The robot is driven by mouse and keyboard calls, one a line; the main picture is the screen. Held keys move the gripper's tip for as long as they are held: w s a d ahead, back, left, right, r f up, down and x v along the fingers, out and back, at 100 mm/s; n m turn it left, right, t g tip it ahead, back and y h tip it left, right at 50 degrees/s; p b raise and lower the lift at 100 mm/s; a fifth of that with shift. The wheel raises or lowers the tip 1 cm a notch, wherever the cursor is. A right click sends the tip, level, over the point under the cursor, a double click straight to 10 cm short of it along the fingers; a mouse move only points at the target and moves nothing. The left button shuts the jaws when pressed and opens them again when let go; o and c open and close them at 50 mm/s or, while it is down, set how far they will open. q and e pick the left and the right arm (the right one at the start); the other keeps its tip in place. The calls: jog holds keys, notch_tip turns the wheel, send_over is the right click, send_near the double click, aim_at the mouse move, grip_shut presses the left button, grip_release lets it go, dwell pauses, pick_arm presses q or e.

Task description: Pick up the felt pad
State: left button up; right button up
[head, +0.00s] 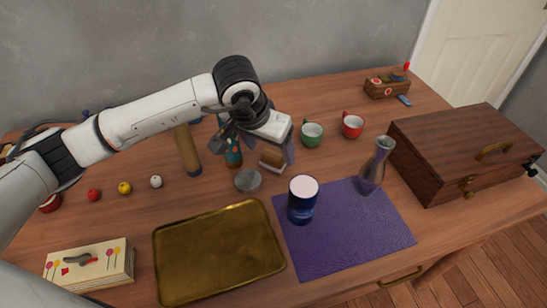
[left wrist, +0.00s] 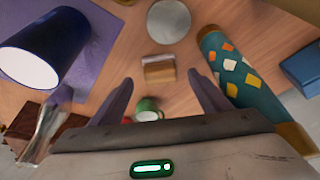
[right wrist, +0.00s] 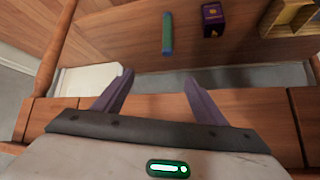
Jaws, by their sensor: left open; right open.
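A small brown block with a paler layer (head: 271,160), which may be the felt pad, sits on the wooden table. In the left wrist view the block (left wrist: 159,70) lies beyond and between my fingertips, apart from both. My left gripper (head: 265,148) is open and empty above it, and its arm comes across from the left. It also shows in the left wrist view (left wrist: 160,80). A grey round disc (head: 248,180) lies just in front of the block. My right gripper (right wrist: 159,78) is open and empty, away from the block; the head view does not show it.
A patterned teal cylinder (left wrist: 230,68) stands close to the left gripper. A brass tray (head: 215,252) lies in front. Green (head: 311,135) and red (head: 352,126) mugs stand behind.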

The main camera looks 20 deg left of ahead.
aim_at(274, 152)
pick_arm(q)
jog(key=x, duration=0.4)
jog(key=shift+w+f, duration=0.2)
jog(key=shift+w, duration=0.2)
jog(key=c, duration=1.2)
notch_tip(274, 152, up, 10)
jog(key=shift+r, duration=0.1)
jog(key=shift+c, duration=0.2)
jog(key=o, duration=0.4)
jog(key=shift+c, duration=1)
